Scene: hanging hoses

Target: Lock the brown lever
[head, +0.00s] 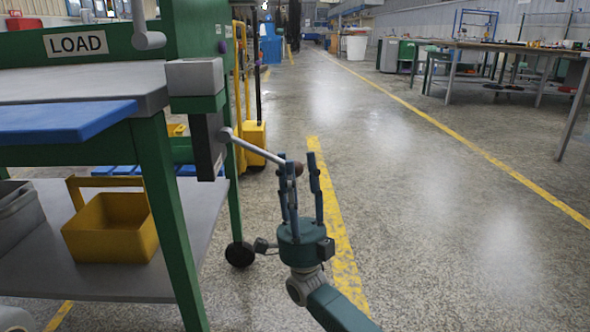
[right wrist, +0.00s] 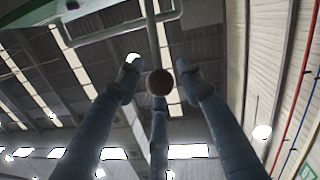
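The brown lever is a grey rod (head: 258,149) with a round brown knob (head: 298,169) at its end. It slopes down to the right from a dark grey block on the green bench frame. My right gripper (head: 300,161) points upward with its fingers spread around the knob. In the right wrist view, the brown knob (right wrist: 160,82) sits between the spread fingertips of the gripper (right wrist: 160,88), with gaps visible at the sides. Part of the knob is hidden behind a finger in the head view. My left gripper is not in view.
A green bench with a LOAD sign (head: 76,43) and a blue board (head: 62,122) stands at the left. Another grey handle (head: 147,38) is above. A yellow bin (head: 112,228) rests on the lower shelf (head: 200,235).

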